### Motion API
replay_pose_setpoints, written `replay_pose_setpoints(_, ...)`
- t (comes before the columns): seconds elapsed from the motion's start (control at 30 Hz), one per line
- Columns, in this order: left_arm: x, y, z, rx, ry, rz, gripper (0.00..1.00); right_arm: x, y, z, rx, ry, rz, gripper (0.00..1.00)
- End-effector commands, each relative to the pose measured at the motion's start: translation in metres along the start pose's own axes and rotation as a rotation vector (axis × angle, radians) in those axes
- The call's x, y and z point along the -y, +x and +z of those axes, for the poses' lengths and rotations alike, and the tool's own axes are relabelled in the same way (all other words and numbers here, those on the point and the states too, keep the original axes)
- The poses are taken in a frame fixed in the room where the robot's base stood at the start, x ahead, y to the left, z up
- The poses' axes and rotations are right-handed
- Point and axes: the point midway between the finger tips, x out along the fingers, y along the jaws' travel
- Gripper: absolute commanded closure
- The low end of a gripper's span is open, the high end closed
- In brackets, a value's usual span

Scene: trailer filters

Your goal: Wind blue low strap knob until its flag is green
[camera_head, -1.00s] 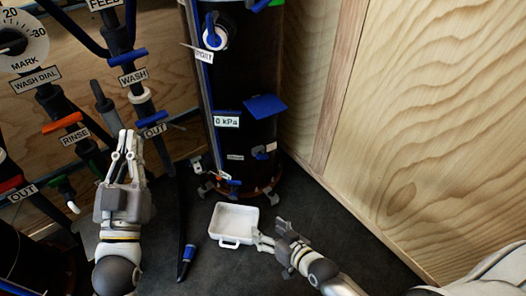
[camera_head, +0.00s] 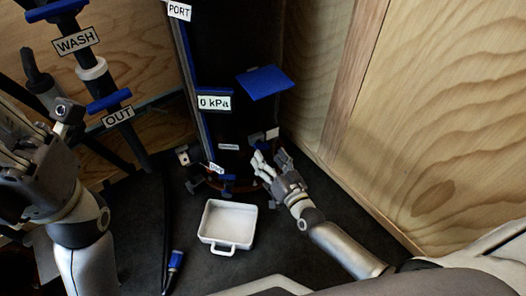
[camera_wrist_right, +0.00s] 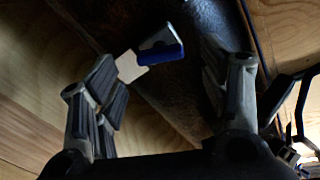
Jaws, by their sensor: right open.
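The blue low strap knob (camera_head: 257,139) is at the lower right side of the dark cylinder (camera_head: 240,105). A pale, whitish flag (camera_head: 272,133) sits beside it; I see no green on it. My right gripper (camera_head: 269,158) is open and empty, just below and in front of the knob. In the right wrist view the blue knob (camera_wrist_right: 161,54) lies between and beyond the open fingers, with the pale flag (camera_wrist_right: 130,66) to its left; I see no contact. My left gripper (camera_head: 62,112) is at the left edge, partly cut off, away from the knob.
A white handled tray (camera_head: 205,222) lies on the dark floor in front of the cylinder. A blue-ended hose (camera_head: 175,260) lies left of it. A blue plate (camera_head: 263,83) juts out above the knob. The wooden wall (camera_head: 440,110) is close on the right.

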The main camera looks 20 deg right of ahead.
Motion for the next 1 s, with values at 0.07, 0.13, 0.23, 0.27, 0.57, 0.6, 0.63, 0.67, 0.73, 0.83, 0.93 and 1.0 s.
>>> replay_pose_setpoints(0.07, -0.001, 0.000, -0.003, -0.021, 0.003, 0.007, 1.00, -0.001, 0.016, 0.002, -0.003, 0.001, -0.001, 0.32)
replay_pose_setpoints(0.13, -0.002, 0.002, -0.004, -0.033, 0.004, 0.012, 1.00, -0.001, 0.026, 0.003, -0.001, 0.000, -0.001, 0.32)
replay_pose_setpoints(0.23, -0.003, 0.005, -0.005, -0.044, 0.006, 0.017, 1.00, -0.001, 0.036, 0.002, -0.001, 0.001, 0.000, 0.32)
replay_pose_setpoints(0.27, -0.003, 0.006, -0.005, -0.047, 0.007, 0.018, 1.00, -0.001, 0.039, 0.002, 0.000, 0.001, 0.000, 0.32)
replay_pose_setpoints(0.57, -0.003, 0.009, -0.006, -0.054, 0.008, 0.022, 1.00, 0.000, 0.044, 0.000, 0.001, -0.001, 0.000, 0.32)
replay_pose_setpoints(0.6, -0.003, 0.009, -0.006, -0.054, 0.008, 0.022, 1.00, 0.000, 0.044, 0.000, 0.002, -0.001, 0.000, 0.32)
replay_pose_setpoints(0.63, -0.003, 0.009, -0.006, -0.053, 0.008, 0.022, 1.00, 0.000, 0.044, 0.000, 0.002, -0.001, 0.000, 0.32)
replay_pose_setpoints(0.67, -0.003, 0.009, -0.006, -0.053, 0.008, 0.022, 1.00, 0.000, 0.044, 0.000, 0.002, -0.001, 0.000, 0.35)
replay_pose_setpoints(0.73, -0.003, 0.009, -0.006, -0.053, 0.008, 0.022, 1.00, 0.000, 0.044, 0.000, 0.002, -0.001, 0.000, 0.44)
replay_pose_setpoints(0.83, -0.003, 0.009, -0.006, -0.054, 0.007, 0.021, 1.00, 0.000, 0.044, 0.000, 0.002, -0.001, 0.000, 0.57)
replay_pose_setpoints(0.93, -0.003, 0.009, -0.006, -0.054, 0.007, 0.021, 1.00, 0.000, 0.044, 0.000, 0.002, 0.000, 0.000, 0.69)
replay_pose_setpoints(1.0, -0.003, 0.009, -0.006, -0.054, 0.007, 0.021, 1.00, 0.000, 0.044, 0.000, 0.002, -0.001, 0.000, 0.78)
